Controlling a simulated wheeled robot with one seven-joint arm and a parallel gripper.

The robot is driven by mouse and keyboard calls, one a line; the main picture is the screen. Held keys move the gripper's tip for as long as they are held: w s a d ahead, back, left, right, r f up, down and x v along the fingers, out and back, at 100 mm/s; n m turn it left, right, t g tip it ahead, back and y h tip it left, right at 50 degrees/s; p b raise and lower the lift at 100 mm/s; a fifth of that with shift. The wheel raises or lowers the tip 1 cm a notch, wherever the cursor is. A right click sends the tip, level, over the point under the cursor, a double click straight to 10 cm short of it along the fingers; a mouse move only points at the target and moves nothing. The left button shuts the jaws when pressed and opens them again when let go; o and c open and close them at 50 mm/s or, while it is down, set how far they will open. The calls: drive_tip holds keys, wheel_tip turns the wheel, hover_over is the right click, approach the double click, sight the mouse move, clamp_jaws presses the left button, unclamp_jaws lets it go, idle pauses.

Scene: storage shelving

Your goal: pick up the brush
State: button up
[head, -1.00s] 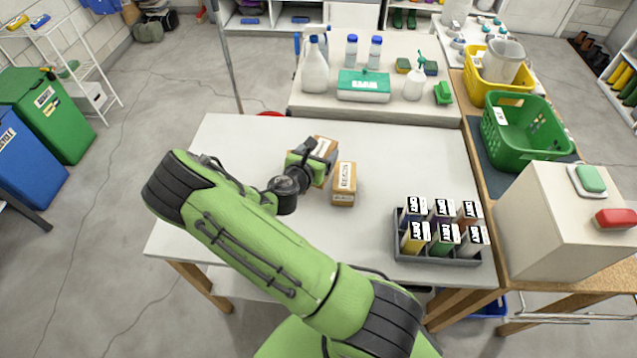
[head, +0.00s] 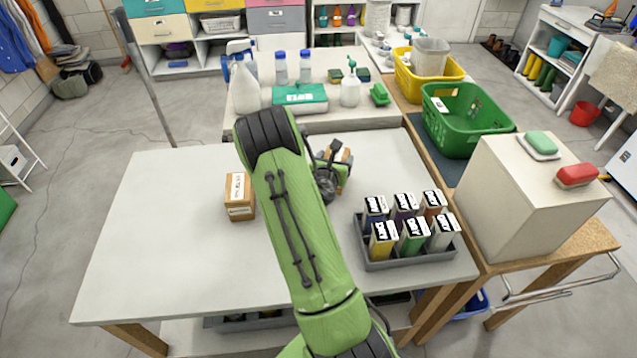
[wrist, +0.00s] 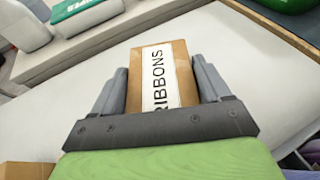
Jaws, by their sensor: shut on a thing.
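My gripper (head: 335,168) is over the right part of the white table, partly behind my arm in the head view. It is shut on a cardboard box with a label reading RIBBONS (wrist: 158,75), with one finger on each side of it. I cannot tell whether the box is clear of the tabletop. A green object like a scrub brush (head: 379,94) lies on the back table, apart from my gripper. A red object, perhaps a brush (head: 577,175), lies on the white cabinet at the right. I cannot tell which is the brush.
Another cardboard box (head: 240,197) stands on the table (head: 140,250), left of my arm. A grey tray (head: 412,259) of several labelled cartons is at the right. Bottles stand on the back table. Green (head: 468,120) and yellow baskets are beyond. The table's left part is clear.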

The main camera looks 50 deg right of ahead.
wheel_tip(320, 180, down, 4)
drive_tip(key=shift+s+f+b, duration=0.1)
drive_tip(key=shift+b, duration=0.8)
